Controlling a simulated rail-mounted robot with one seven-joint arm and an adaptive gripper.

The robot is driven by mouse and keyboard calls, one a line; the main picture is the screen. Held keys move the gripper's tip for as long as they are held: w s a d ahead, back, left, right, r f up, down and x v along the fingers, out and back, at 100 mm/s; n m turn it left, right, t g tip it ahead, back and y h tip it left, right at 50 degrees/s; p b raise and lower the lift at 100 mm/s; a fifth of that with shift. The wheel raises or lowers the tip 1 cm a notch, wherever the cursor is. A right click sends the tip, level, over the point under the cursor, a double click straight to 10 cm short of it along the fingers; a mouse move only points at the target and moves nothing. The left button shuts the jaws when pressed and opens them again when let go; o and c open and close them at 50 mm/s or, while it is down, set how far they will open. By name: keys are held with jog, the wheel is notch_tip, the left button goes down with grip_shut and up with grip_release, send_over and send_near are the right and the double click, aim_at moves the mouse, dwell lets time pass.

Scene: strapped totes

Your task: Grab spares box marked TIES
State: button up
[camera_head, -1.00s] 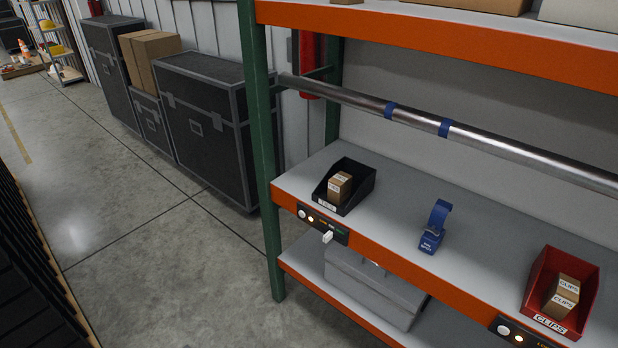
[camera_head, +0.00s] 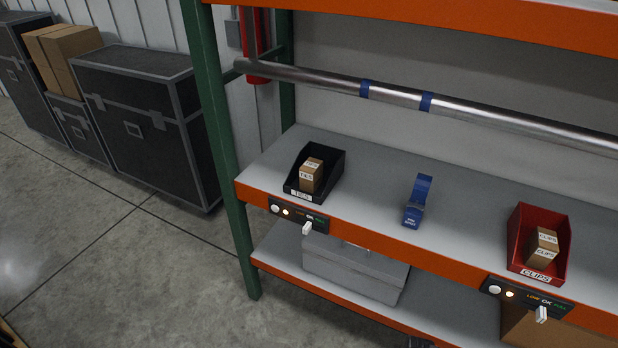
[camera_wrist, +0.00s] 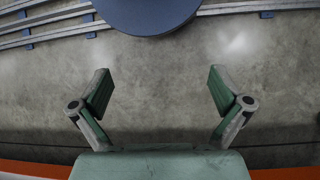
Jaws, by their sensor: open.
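A small brown box (camera_head: 311,174) marked TIES stands in a black open-front bin (camera_head: 335,180) with a TIES label, at the left end of the grey shelf. My gripper (camera_wrist: 160,88) shows only in the wrist view. Its two green-padded fingers are spread apart with nothing between them. Concrete floor lies beyond the fingers, and neither the TIES box nor its bin shows in the wrist view.
A red bin (camera_head: 520,235) with CLIPS boxes stands at the right of the shelf. A metal pipe (camera_head: 480,112) runs above the shelf. A green post (camera_head: 222,150) bounds its left end.

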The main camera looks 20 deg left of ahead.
aim_at(311, 165)
jog(key=w+a+r+m+t+b, duration=0.1)
jog(key=w+a+r+m+b, duration=0.3)
jog(key=w+a, duration=0.6)
jog(key=w+a+r+m+t+b, duration=0.1)
jog(key=w+a+r, duration=0.4)
jog(key=w+a, duration=0.6)
jog(key=w+a+r+m+t+y+b, duration=0.1)
jog(key=w+a+r+m+b, duration=0.3)
jog(key=a+r, duration=0.9)
jog(key=w+a+r+m+t+y+b, duration=0.15)
jog(key=w+a+r, duration=0.45)
jog(key=a+r, duration=0.8)
jog(key=w+r+m, duration=0.2)
jog(key=w, duration=0.4)
jog(key=w+d+r+m+t, duration=0.1)
jog(key=w+r+m, duration=0.1)
jog(key=w, duration=0.4)
jog(key=w+d+r+m+p, duration=0.1)
jog(key=w+r+m, duration=0.1)
jog(key=w, duration=0.5)
jog(key=shift+r+m+t+y, duration=0.25)
jog(key=shift+r+y, duration=0.1)
jog(key=shift+r, duration=0.5)
jog(key=shift+p+x, duration=1.25)
jog(key=shift+x, duration=2.35)
jog(key=shift+d, duration=0.15)
jog(key=c, duration=1.1)
